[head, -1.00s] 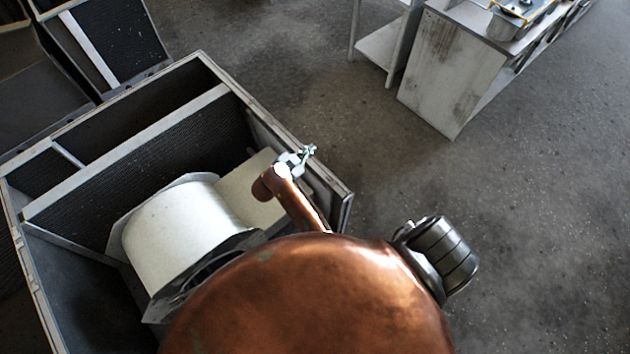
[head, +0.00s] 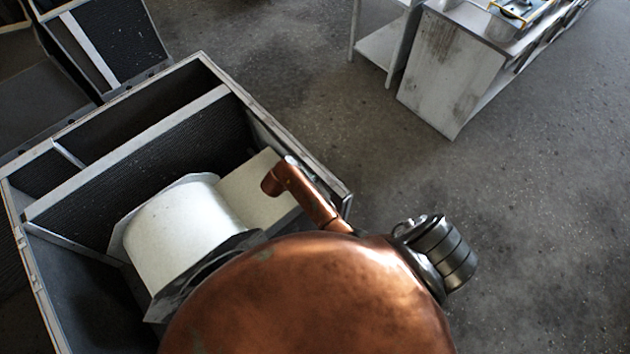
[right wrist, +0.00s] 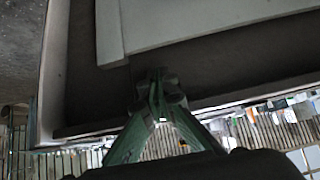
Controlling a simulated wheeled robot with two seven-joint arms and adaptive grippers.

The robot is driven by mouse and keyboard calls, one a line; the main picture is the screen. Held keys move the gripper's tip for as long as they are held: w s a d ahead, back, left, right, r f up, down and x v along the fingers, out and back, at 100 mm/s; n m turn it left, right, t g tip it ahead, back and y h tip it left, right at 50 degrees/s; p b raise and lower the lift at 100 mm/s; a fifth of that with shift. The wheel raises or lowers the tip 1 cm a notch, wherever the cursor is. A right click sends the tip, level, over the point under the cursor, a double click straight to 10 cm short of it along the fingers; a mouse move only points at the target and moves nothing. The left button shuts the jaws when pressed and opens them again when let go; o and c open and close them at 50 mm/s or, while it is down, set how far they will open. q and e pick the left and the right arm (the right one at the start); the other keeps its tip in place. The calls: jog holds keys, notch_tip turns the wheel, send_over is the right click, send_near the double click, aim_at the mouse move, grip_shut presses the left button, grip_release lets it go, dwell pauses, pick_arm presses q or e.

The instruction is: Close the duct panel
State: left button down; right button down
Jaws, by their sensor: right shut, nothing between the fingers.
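The blower housing is a large open grey box (head: 225,72) at the left of the head view. A white blower drum (head: 185,230) sits inside it, beside a cream flat plate (head: 247,195). I cannot tell for sure which part is the duct panel. In the right wrist view a pale flat panel (right wrist: 200,22) spans the top, over a dark recessed surface. My right gripper (right wrist: 158,85) is shut and empty, its tips just below that panel's edge; contact cannot be told. My left gripper is not in view.
A scuffed white cabinet (head: 450,75) and a pale shelf stand (head: 380,48) stand at the top right. Another dark framed unit (head: 110,45) is at the top left. The speckled floor (head: 540,200) to the right of the housing is clear.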

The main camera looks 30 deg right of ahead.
aim_at(318, 186)
jog(key=shift+a+f, duration=0.15)
jog(key=shift+f, duration=1.4)
notch_tip(318, 186, down, 5)
jog(key=b, duration=0.2)
jog(key=shift+a+b, duration=0.1)
jog(key=shift+b, duration=0.25)
jog(key=shift+r, duration=0.15)
